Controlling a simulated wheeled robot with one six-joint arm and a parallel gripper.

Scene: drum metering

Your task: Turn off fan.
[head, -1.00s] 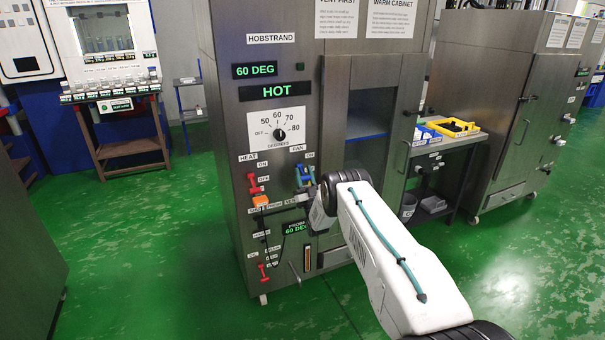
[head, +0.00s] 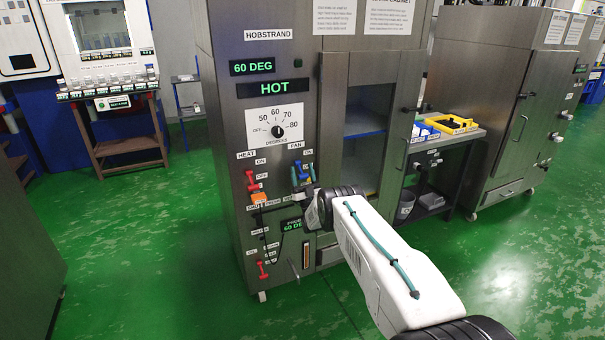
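The steel HOBSTRAND cabinet (head: 228,110) stands in front of me. Its blue FAN switch (head: 301,171) is on the panel under the FAN label, beside an ON mark; the lower part of the switch is close to my arm and its exact lever position is too small to tell. The red HEAT switch (head: 253,182) is to its left. My gripper (head: 303,207) is just below the blue switch, in front of the panel. Its fingers are small, dark and partly hidden by my wrist, so I cannot tell their opening or any contact.
A temperature dial (head: 278,131) and a green display reading HOT (head: 284,88) are above the switches. An orange part (head: 258,198) and a lower red lever (head: 262,269) are on the left of the panel. A side table (head: 470,137) holds a yellow tray (head: 450,124).

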